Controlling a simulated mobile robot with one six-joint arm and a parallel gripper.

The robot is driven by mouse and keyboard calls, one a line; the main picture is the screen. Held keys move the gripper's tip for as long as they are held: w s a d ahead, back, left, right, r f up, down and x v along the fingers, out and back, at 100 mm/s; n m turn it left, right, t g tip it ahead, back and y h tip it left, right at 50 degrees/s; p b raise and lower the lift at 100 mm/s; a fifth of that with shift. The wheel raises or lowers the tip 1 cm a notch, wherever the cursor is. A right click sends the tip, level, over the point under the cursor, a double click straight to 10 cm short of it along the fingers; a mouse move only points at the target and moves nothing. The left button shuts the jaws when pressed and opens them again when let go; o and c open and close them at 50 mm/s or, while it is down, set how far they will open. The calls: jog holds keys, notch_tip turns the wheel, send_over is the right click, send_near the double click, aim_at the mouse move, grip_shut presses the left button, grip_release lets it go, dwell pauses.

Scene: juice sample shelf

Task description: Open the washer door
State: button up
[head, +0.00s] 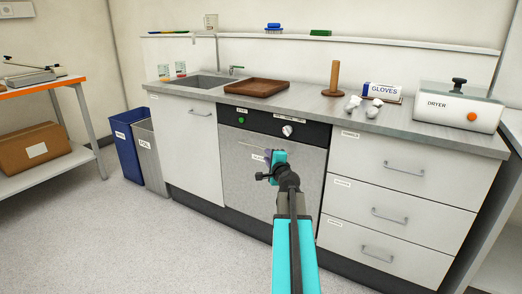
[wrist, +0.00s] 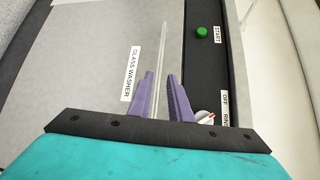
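The glass washer's grey door (head: 240,175) is under the counter in the head view, upright and flush with the front, so it looks shut. A thin bar handle (head: 250,147) runs along its upper part. In the wrist view, the handle (wrist: 163,55) runs between the two purple fingers of my gripper (wrist: 160,76). The fingers are open, with a gap on each side of the bar. The "GLASS WASHER" label (wrist: 131,74) is beside the left finger. In the head view my gripper (head: 271,158) is at the door's front, and its wrist hides part of the door.
The black control panel (head: 272,124) with a green start button (wrist: 202,32) and a dial (wrist: 206,117) is above the door. Drawers (head: 385,175) are at the right, a white cupboard (head: 187,145) at the left. The floor (head: 150,240) in front is clear.

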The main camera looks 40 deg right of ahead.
aim_at(261, 148)
jog(key=shift+b+x, duration=0.7)
jog(key=shift+x, duration=5.1)
jog(key=shift+c, duration=0.4)
grip_shut()
